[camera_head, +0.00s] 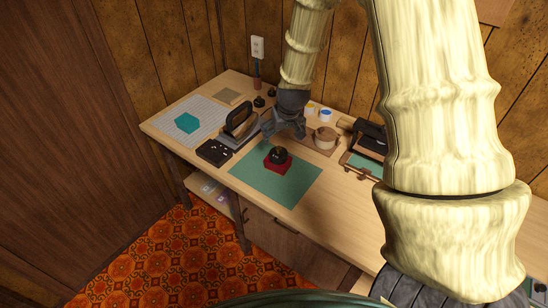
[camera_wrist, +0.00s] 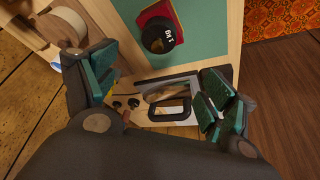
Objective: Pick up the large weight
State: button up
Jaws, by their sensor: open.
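A large black weight (camera_head: 278,155) with white lettering sits on a red cloth or pad (camera_head: 272,166) on the green mat (camera_head: 300,188). In the wrist view the weight (camera_wrist: 160,37) is at the top, beyond the fingers, with the red pad (camera_wrist: 152,14) partly under it. My gripper (camera_head: 283,129) is open and empty. It is above the table, behind the weight and apart from it. In the wrist view its two fingers (camera_wrist: 160,92) are spread wide, with green pads.
Two small black weights (camera_head: 272,93) are at the back. The mat's front part is clear.

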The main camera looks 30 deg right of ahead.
aim_at(279, 147)
jog(key=shift+x, duration=3.45)
jog(key=shift+w+f, duration=0.25)
jog(key=shift+f, duration=0.2)
jog(key=shift+w+d+f+p, duration=0.2)
jog(key=shift+d+f+p, duration=0.05)
jog(key=shift+f+p, duration=0.3)
jog(key=shift+w+d+f+p, duration=0.25)
jog(key=shift+f+p, duration=0.2)
jog(key=shift+f, duration=0.25)
jog(key=shift+p+x, duration=0.3)
jog(key=shift+x, duration=0.95)
grip_shut()
